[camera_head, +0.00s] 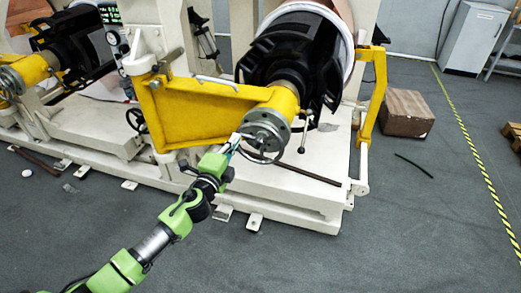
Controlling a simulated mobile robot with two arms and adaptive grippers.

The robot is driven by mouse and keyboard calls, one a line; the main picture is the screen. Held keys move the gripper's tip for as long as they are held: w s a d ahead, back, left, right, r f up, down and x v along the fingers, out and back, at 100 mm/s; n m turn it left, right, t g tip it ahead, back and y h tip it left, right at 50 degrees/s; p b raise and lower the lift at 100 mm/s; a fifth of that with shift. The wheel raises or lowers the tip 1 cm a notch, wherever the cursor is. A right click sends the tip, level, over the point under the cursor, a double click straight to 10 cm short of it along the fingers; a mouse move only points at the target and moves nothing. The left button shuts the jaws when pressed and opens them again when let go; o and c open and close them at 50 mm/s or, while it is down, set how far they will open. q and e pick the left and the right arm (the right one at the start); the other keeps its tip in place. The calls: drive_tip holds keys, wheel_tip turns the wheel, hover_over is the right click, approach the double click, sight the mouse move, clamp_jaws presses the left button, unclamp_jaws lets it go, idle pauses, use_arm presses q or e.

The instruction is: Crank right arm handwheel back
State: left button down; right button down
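The metal handwheel (269,134) sits at the front end of the yellow arm (197,112) of the large white machine. A short lever with a knob (302,148) hangs beside it on the right. My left gripper (236,142) is at the left rim of the handwheel, reaching up from the lower left. Its fingers overlap the rim in the view, and I cannot tell whether they touch it or are closed on it. My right gripper is not in view.
The machine's white base (270,195) spreads under the handwheel. A yellow upright bracket (372,98) stands to the right. A brown box (406,113) and a dark rod (413,165) lie on the grey floor. The floor at lower right is mostly clear.

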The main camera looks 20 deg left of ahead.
sight(248, 124)
use_arm(q)
wheel_tip(248, 124, down, 12)
drive_tip(key=d+b, duration=0.1)
drive_tip(key=b, duration=0.9)
drive_tip(key=d+p, duration=0.2)
drive_tip(key=d, duration=0.9)
wheel_tip(248, 124, up, 13)
drive_tip(key=d+p, duration=0.1)
drive_tip(key=p, duration=0.9)
drive_tip(key=shift+a+r+p, duration=0.35)
drive_tip(key=shift+a+r, duration=0.05)
drive_tip(key=shift+a, duration=1.35)
drive_tip(key=shift+a+r+p, duration=0.35)
drive_tip(key=shift+a, duration=1.35)
drive_tip(key=shift+a+r+p, duration=0.35)
drive_tip(key=shift+a+r, duration=0.05)
drive_tip(key=shift+a, duration=1.35)
